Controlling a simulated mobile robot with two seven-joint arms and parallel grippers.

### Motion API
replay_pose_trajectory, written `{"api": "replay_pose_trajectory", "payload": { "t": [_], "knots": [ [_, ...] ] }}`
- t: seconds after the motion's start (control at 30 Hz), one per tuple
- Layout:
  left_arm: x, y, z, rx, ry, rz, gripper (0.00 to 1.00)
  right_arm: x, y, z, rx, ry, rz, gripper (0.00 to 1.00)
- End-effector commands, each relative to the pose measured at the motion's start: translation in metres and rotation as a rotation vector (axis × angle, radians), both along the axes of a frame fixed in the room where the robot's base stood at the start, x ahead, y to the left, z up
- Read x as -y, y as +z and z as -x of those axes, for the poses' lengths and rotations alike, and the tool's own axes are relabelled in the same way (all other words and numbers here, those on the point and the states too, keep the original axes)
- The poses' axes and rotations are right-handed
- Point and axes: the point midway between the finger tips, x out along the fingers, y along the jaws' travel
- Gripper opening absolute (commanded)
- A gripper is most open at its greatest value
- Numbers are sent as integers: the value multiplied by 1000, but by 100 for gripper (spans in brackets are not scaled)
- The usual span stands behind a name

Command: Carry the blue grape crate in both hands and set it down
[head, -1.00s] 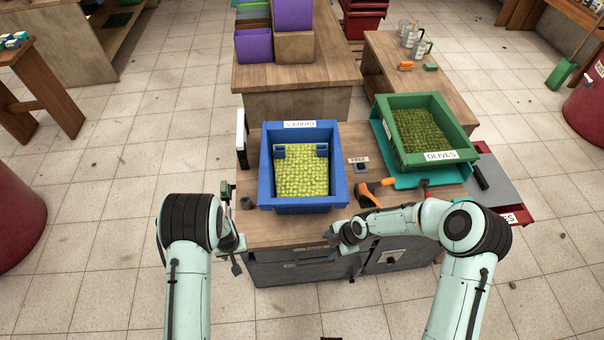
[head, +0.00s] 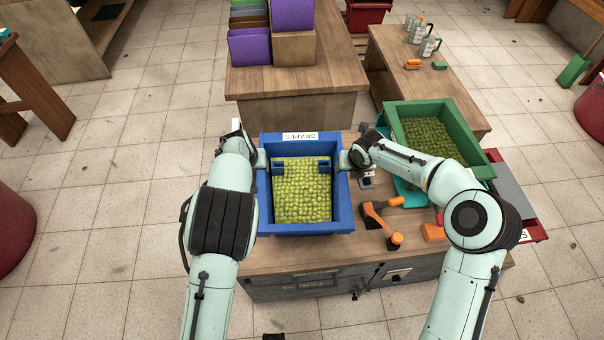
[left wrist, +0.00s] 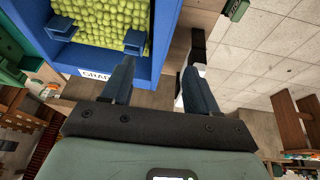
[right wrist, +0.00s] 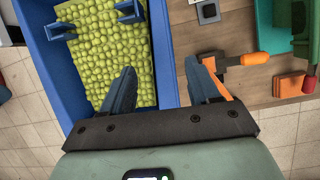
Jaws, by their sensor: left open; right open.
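The blue grape crate (head: 306,229) stands on the wooden worktop, full of green grapes (head: 302,195), its GRAPES label on the far rim. My left gripper (head: 256,158) is at the crate's left wall; in the left wrist view its open fingers (left wrist: 158,75) lie either side of the line of that wall. My right gripper (head: 347,160) is at the right wall; in the right wrist view its open fingers (right wrist: 160,72) lie either side of the wall (right wrist: 163,50). Neither is closed on the crate. I cannot tell how far the fingertips reach down.
A green olive crate (head: 480,158) stands on a teal tray to the right. A wooden table (head: 345,75) with purple bins is behind, and a bench with mugs (head: 430,47) is at back right.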

Motion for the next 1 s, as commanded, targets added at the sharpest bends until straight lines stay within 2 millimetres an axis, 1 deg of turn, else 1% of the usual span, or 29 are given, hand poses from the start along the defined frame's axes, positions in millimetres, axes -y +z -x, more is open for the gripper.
{"api": "replay_pose_trajectory", "payload": {
  "t": [0.37, 0.53, 0.67, 1.0],
  "knots": [
    [0, -1, 0, -1, 1, -1, 59, 0, -1, 1, -1, -1, -2, 61],
    [-1, -9, -3, -1, 3, -1, 59, -1, -9, -3, -3, -2, -2, 61],
    [0, -28, -9, -3, 2, -2, 59, -2, -28, -9, -6, -2, -2, 61],
    [2, -89, -35, -2, 0, -4, 59, -7, -89, -34, -4, -3, -3, 61]
  ]
}}
